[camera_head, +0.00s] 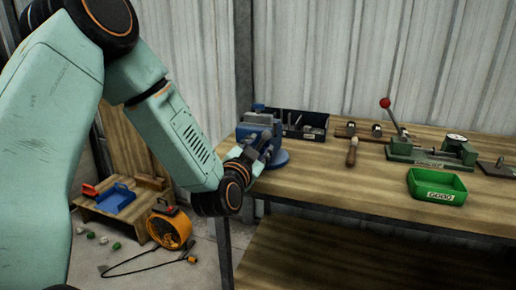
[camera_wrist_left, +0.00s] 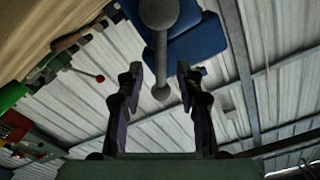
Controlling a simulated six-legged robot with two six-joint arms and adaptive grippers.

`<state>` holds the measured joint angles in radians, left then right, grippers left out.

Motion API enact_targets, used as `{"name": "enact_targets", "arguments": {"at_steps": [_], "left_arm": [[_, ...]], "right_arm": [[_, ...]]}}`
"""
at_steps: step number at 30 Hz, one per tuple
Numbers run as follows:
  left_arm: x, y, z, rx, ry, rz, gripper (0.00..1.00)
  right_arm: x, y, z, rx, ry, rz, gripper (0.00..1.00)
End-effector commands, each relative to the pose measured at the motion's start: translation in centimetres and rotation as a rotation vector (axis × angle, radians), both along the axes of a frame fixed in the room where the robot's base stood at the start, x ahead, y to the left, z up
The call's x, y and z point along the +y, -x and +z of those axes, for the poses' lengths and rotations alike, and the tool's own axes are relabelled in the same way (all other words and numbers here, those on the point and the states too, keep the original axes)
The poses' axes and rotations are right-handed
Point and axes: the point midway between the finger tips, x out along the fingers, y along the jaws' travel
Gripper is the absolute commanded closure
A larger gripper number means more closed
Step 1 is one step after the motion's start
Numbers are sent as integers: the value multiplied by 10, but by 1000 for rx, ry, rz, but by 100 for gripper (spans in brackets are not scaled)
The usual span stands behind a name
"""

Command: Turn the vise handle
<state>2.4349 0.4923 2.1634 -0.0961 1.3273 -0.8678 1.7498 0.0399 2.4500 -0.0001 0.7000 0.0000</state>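The blue vise (camera_head: 259,122) stands at the left end of the workbench, on a round blue base. In the left wrist view its blue body (camera_wrist_left: 198,42) is at the top. The grey vise handle (camera_wrist_left: 161,58), a bar with a ball end, reaches down between my left fingers. My left gripper (camera_wrist_left: 159,76) is open, one finger on each side of the bar, with gaps showing. In the head view my left gripper (camera_head: 264,148) is in front of the vise and hides part of it; the handle is hard to make out there. My right gripper is in neither view.
The wooden workbench (camera_head: 345,190) holds a black bin (camera_head: 305,127), a hammer (camera_head: 352,150), a green press with a red-knobbed lever (camera_head: 430,150) and a green tray (camera_head: 437,187). On the floor at left are a low wooden stand (camera_head: 135,212) and an orange reel (camera_head: 168,230).

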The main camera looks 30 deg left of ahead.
Motion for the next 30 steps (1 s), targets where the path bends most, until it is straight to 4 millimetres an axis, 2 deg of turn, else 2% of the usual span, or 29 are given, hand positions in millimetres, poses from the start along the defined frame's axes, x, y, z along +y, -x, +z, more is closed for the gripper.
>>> {"name": "enact_targets", "arguments": {"at_steps": [2, 14, 30], "left_arm": [[0, 0, 0, 0, 0, 0, 65], [0, 0, 0, 0, 0, 1, 99], [0, 0, 0, -1, 0, 0, 100]], "right_arm": [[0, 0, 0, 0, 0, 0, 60], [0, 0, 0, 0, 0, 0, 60], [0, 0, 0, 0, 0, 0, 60]]}}
